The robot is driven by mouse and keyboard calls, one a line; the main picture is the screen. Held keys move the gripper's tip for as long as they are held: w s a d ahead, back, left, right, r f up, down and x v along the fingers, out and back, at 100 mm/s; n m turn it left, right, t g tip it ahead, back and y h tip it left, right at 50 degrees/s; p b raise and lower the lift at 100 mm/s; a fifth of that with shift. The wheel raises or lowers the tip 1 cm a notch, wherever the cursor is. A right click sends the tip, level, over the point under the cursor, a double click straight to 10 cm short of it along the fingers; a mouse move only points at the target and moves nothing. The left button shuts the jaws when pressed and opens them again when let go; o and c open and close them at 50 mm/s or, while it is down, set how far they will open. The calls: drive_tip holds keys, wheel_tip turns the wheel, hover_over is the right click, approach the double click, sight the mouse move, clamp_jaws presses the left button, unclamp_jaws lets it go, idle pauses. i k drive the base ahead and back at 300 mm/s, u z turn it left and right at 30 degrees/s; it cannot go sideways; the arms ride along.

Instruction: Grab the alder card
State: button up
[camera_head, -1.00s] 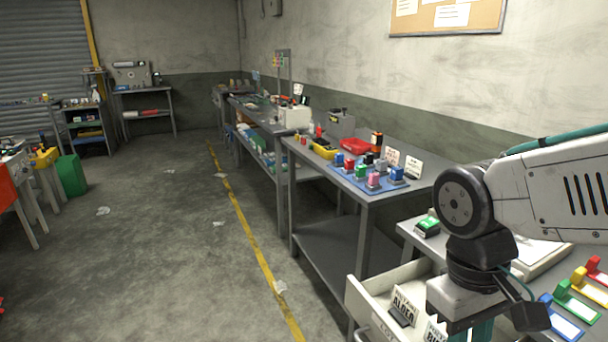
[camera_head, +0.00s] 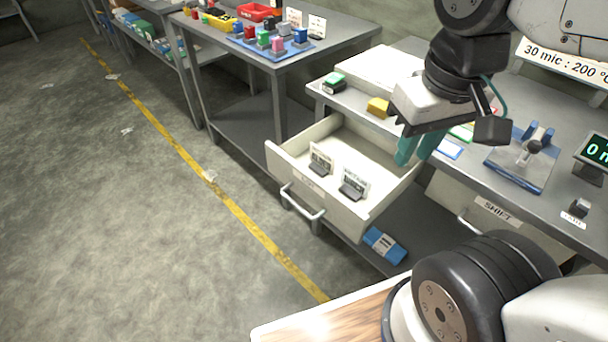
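The open drawer (camera_head: 285,160) under the right-hand bench holds two small white cards on dark stands. My gripper (camera_head: 417,158) has teal fingers pointing down, above and to the right of the cards, over the drawer's right side. Its two fingers show a gap between the tips, with nothing seen between them. It touches neither card.
The bench (camera_head: 470,190) above the drawer carries a green-topped block (camera_head: 334,83), a yellow block (camera_head: 378,107), a blue fixture (camera_head: 522,158) and a digital display (camera_head: 594,150). A blue packet (camera_head: 384,244) lies on the lower shelf. The floor to the left is mostly clear.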

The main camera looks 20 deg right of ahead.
sight(322, 163)
drive_tip(key=z, duration=1.8)
drive_tip(key=k, duration=1.15)
drive_tip(key=u, duration=1.1)
drive_tip(key=i, duration=1)
